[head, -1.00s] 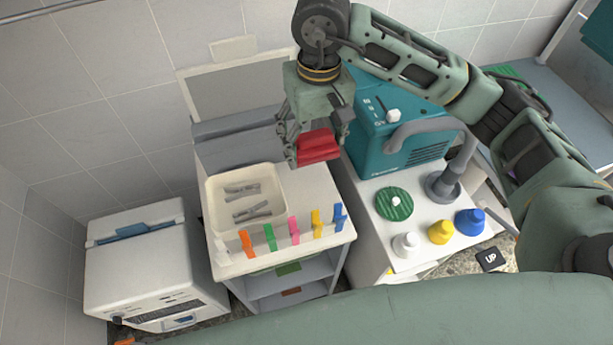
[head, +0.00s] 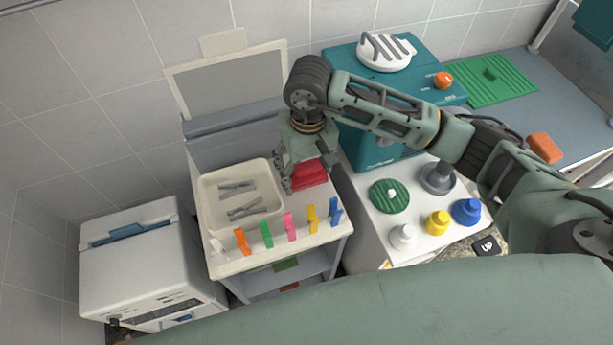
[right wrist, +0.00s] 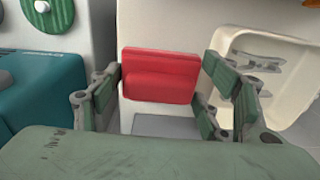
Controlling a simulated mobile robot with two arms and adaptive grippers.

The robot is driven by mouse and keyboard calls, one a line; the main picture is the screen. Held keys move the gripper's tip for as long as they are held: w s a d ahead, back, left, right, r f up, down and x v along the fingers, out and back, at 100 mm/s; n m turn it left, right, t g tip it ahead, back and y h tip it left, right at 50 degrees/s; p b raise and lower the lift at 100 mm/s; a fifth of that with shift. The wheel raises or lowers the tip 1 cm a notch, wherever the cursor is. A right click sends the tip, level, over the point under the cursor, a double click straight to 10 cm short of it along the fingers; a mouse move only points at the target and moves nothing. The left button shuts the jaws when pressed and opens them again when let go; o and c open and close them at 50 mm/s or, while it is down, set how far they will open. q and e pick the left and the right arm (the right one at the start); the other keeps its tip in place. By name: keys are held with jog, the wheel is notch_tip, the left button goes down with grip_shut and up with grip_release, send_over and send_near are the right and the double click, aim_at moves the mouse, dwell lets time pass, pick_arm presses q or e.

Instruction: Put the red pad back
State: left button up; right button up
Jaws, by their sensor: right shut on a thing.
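The red pad (head: 310,174) is a folded red block. It is between the fingers of my right gripper (head: 308,178), which is shut on it, low over the white cart top (head: 318,200), just right of the cream tray. In the right wrist view the red pad (right wrist: 160,75) sits between the two fingers, with its folded layers showing. I cannot tell whether its underside touches the cart top. My left gripper is not in view.
The cream tray (head: 207,207) holds grey clips. Several coloured clips, including a green one (head: 266,234), line the cart's front edge. The teal machine (head: 365,145) and a white cabinet with coloured knobs stand to the right. A white box (head: 140,255) stands left.

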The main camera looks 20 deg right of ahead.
aim_at(306, 177)
notch_tip(306, 177, down, 4)
jog(key=shift+r, duration=0.1)
jog(key=shift+f, duration=0.2)
jog(key=o, duration=0.8)
jog(key=shift+o, duration=0.2)
jog(key=shift+r, duration=0.1)
jog(key=shift+r+p, duration=0.35)
jog(key=shift+p, duration=0.05)
notch_tip(306, 177, up, 11)
jog(key=p, duration=0.4)
jog(key=shift+d+r, duration=0.1)
jog(key=shift+r, duration=0.1)
